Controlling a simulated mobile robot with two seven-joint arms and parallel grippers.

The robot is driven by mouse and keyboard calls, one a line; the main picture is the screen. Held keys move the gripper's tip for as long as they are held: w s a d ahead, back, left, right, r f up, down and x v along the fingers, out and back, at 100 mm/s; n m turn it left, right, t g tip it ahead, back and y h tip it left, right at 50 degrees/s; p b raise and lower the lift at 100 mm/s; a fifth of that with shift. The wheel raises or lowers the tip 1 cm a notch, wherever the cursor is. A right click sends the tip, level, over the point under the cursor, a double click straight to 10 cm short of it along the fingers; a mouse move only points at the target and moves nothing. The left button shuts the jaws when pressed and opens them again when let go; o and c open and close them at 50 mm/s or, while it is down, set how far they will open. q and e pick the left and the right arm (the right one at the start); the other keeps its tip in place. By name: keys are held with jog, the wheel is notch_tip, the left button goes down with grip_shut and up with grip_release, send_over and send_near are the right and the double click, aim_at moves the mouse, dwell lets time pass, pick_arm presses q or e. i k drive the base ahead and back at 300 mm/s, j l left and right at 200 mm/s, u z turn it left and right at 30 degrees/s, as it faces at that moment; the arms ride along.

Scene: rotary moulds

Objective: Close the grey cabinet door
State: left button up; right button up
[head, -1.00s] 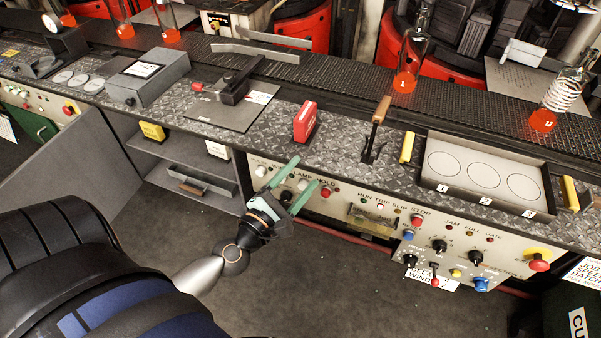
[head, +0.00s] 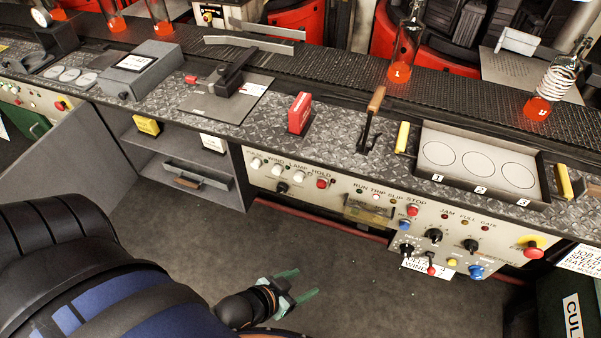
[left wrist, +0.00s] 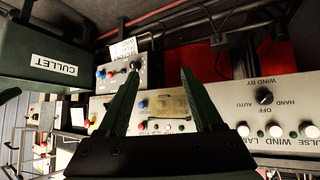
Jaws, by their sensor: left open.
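The grey cabinet door (head: 75,160) stands swung out from the bench front at the left of the head view. The grey cabinet (head: 240,166) beside it is open, and its shelves show. My arm hides the near lower part of the door. My left gripper (head: 304,283) is open and empty, low over the dark floor, to the right of the door and well apart from it. In the left wrist view its two green fingers (left wrist: 160,78) are spread, with the control panel beyond them. My right gripper is not in view.
Inside the cabinet are a yellow block (head: 147,125), a white block (head: 213,143) and a grey tray (head: 198,176). A control panel (head: 345,198) with knobs and buttons lines the bench front. A dark cullet bin (head: 570,310) stands at the right. The floor (head: 375,285) between is clear.

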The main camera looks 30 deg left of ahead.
aim_at(79, 155)
jog(key=k+j, duration=0.15)
jog(key=j, duration=0.2)
jog(key=k+j, duration=0.2)
jog(key=j, duration=0.15)
jog(key=k+j, duration=0.15)
jog(key=j, duration=0.15)
jog(key=k+j, duration=0.35)
jog(key=j, duration=0.15)
jog(key=k+j, duration=0.75)
jog(key=j, duration=0.3)
jog(key=k+j, duration=0.1)
jog(key=j, duration=0.2)
jog(key=k+j, duration=0.25)
jog(key=j, duration=1.55)
jog(key=i+j, duration=0.15)
jog(key=j, duration=0.25)
jog(key=k+j+z, duration=0.1)
jog(key=j, duration=0.3)
